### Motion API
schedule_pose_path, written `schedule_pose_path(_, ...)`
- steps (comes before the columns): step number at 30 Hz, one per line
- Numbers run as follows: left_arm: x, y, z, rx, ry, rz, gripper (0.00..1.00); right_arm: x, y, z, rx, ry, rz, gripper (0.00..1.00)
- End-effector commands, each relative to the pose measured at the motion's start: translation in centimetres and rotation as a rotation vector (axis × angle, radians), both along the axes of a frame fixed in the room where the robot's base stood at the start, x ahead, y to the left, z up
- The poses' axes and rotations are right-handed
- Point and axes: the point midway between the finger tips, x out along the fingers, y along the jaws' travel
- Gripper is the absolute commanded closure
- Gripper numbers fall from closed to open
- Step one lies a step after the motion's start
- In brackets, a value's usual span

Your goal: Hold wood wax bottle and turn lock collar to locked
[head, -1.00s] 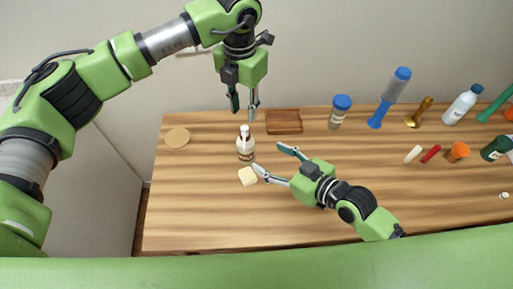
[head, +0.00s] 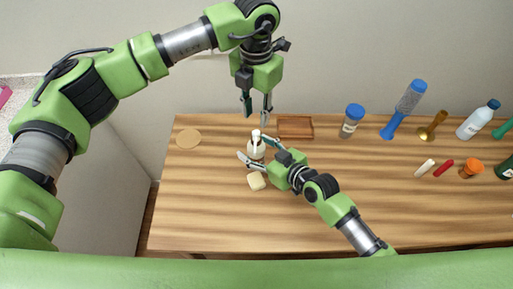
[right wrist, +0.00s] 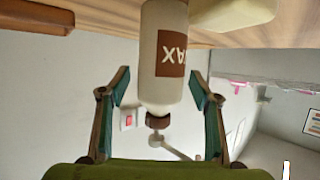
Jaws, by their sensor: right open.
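The wood wax bottle (head: 257,153), cream with a brown label, stands upright on the table. It appears upside down in the right wrist view (right wrist: 172,85), with a brown collar (right wrist: 158,120) and pale spout below the body. My right gripper (head: 252,148) is open, with one finger on either side of the bottle; the wrist view shows gaps between fingers and bottle. My left gripper (head: 257,113) is open and empty, pointing down above and just behind the bottle. The collar's lock position cannot be made out.
A cream block (head: 256,181) lies just in front of the bottle. A wooden tray (head: 295,127) is behind it to the right, a round coaster (head: 188,138) to the left. A blue-capped jar (head: 352,121) and several other items stand further right. The front left table is clear.

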Motion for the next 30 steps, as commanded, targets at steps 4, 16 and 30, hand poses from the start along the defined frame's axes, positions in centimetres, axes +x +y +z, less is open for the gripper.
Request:
schedule_pose_path(4, 0.0, 0.0, 0.0, 0.000, 0.000, 0.000, 0.72, 0.0, 0.0, 0.0, 0.000, 0.000, 0.000, 0.66)
schedule_pose_path(16, 0.0, 0.0, 0.3, 0.000, 0.000, 0.114, 0.61, 0.0, 0.0, 0.0, -0.001, 0.001, 0.000, 0.89)
schedule_pose_path(30, 0.0, 0.0, 2.2, 0.000, -0.001, 0.843, 0.61, 0.0, -0.1, -0.1, -0.002, 0.001, -0.001, 0.89)
